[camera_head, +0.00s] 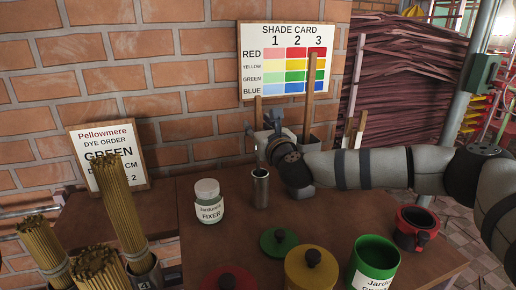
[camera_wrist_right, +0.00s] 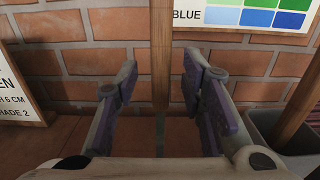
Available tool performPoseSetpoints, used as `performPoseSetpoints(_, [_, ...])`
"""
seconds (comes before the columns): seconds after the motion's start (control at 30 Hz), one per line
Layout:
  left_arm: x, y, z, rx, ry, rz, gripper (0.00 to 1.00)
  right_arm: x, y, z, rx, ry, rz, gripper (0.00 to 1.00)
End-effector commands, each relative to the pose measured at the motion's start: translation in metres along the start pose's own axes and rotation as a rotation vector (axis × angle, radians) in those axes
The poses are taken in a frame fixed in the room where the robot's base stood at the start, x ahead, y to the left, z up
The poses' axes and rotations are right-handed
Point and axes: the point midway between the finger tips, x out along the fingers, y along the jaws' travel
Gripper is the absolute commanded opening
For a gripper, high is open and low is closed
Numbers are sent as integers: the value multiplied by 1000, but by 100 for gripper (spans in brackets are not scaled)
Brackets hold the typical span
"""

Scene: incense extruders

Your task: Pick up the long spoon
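A long wooden handle (camera_head: 309,90) rises in front of the shade card in the head view. It stands in a grey bin (camera_head: 316,141), and its lower end is hidden, so I cannot see a spoon bowl. In the right wrist view, the slanted handle (camera_wrist_right: 305,97) and the grey bin (camera_wrist_right: 262,124) are at the right, outside the fingers. My right gripper (camera_head: 270,122) is open over the back of the table; its spread fingers (camera_wrist_right: 163,85) also show in the wrist view. An upright wooden piece (camera_wrist_right: 160,55) appears between them, apart from both. My left gripper is out of view.
A metal cup (camera_head: 260,188) and a fixer jar (camera_head: 208,202) stand in front of the right gripper. Green (camera_head: 374,266) and red (camera_head: 415,230) pots stand nearer. The shade card (camera_head: 287,60) and brick wall are behind. Incense bundles (camera_head: 122,208) stand at left.

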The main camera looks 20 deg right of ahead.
Motion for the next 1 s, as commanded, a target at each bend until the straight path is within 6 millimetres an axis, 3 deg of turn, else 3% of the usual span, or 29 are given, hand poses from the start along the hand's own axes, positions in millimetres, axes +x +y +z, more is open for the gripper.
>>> performPoseSetpoints(0.23, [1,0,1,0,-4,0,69,3,0,-2,1,2,0,34])
performPoseSetpoints(0.4, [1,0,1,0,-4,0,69,3,0,-2,0,2,0,0])
performPoseSetpoints(0.83, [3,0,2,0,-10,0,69,0,0,2,1,2,1,0])
performPoseSetpoints(1.0, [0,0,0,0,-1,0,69,-1,0,36,0,-5,0,0])
